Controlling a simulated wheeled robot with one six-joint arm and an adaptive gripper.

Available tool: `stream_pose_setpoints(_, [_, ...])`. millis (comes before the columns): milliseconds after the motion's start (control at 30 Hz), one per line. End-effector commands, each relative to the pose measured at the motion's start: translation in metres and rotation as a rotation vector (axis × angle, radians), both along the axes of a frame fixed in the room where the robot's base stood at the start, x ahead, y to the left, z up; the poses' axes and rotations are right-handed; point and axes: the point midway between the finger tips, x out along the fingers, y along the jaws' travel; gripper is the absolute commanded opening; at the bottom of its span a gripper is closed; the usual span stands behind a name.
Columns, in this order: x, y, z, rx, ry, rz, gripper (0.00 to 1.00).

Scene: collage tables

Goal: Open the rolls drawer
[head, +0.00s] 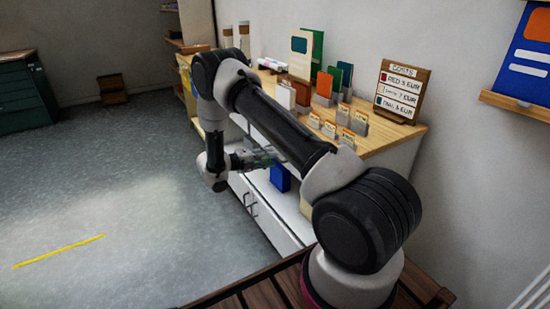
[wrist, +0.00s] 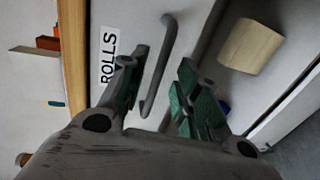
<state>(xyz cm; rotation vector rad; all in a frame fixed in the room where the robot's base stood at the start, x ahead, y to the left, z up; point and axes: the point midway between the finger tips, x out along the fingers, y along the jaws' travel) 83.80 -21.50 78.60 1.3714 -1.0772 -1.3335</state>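The rolls drawer front (wrist: 126,22) is white, with a "ROLLS" label (wrist: 108,56) in the wrist view. Its grey bar handle (wrist: 162,65) stands out from the front. My gripper (wrist: 163,88) is open, with its green-padded fingers on either side of the handle; I cannot tell whether they touch it. In the head view my gripper (head: 262,159) is at the front of the cabinet, under the wooden counter. The drawer front is mostly hidden there by my arm, and I see no clear gap showing it open.
The wooden counter top (head: 400,139) holds cards, holders and a price board (head: 398,91). A beige block (wrist: 250,46) shows in the wrist view. The floor (head: 120,200) at left is clear.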

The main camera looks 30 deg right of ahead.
Motion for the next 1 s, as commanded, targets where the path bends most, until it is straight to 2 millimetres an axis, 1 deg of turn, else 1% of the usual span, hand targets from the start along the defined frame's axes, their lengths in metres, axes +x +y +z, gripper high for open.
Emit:
stream_pose_setpoints(33, [-0.001,-0.009,-0.002,0.000,0.002,-0.004,0.32])
stream_pose_setpoints(100, [0.000,-0.019,-0.004,0.000,0.003,-0.003,0.32])
stream_pose_setpoints(233, [0.001,-0.031,-0.007,0.001,0.002,-0.001,0.32])
stream_pose_setpoints(333, [0.001,-0.035,-0.008,0.001,0.002,-0.001,0.32])
stream_pose_setpoints(567, [0.001,-0.036,-0.008,0.001,0.002,0.000,0.32])
stream_pose_setpoints(600, [0.001,-0.036,-0.008,0.001,0.002,0.000,0.25])
stream_pose_setpoints(733, [0.001,-0.036,-0.008,0.001,0.002,0.000,0.01])
stream_pose_setpoints(1000, [0.001,-0.035,-0.008,0.002,0.002,0.000,0.00])
